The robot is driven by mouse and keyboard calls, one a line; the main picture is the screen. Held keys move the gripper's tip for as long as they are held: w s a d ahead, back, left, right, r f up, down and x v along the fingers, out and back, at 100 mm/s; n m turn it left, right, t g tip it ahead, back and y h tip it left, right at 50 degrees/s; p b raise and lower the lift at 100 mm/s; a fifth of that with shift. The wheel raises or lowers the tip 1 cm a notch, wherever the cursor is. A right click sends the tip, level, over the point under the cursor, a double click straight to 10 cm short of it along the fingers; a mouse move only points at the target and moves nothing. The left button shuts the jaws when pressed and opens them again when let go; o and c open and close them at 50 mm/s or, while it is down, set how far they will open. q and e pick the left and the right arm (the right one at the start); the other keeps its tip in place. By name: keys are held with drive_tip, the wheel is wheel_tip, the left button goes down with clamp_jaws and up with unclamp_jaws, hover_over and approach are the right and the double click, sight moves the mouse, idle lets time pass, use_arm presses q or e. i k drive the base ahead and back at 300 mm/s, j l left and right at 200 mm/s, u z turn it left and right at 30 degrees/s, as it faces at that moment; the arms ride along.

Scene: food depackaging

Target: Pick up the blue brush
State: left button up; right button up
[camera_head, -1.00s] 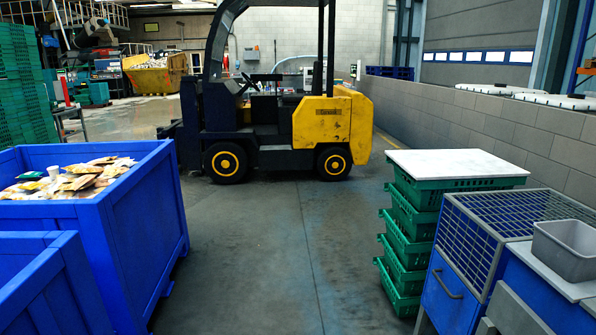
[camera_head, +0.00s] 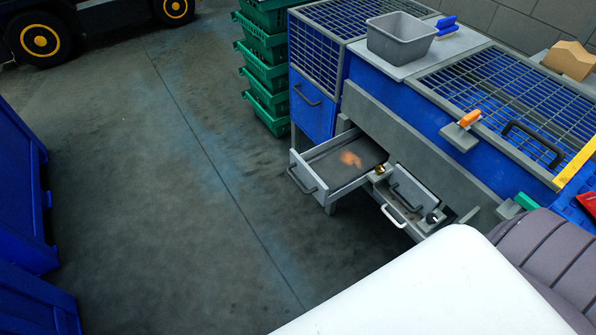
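A small blue object (camera_head: 446,21), which looks like the blue brush, lies on the pale top of the blue workbench, just right of a grey bin (camera_head: 401,37). It is small in the view, and I cannot make out its bristles. Neither of my grippers is in view. A white rounded surface and a dark grey ribbed part at the lower right look like parts of my own body.
The workbench has a mesh top (camera_head: 505,85) with an orange-tipped tool (camera_head: 468,119) at its edge. A drawer (camera_head: 335,165) stands open at its front. Green crates (camera_head: 264,65) are stacked left of it. A blue container (camera_head: 20,185) stands far left. The floor between is clear.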

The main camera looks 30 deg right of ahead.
sight(447, 27)
drive_tip(key=z, duration=1.75)
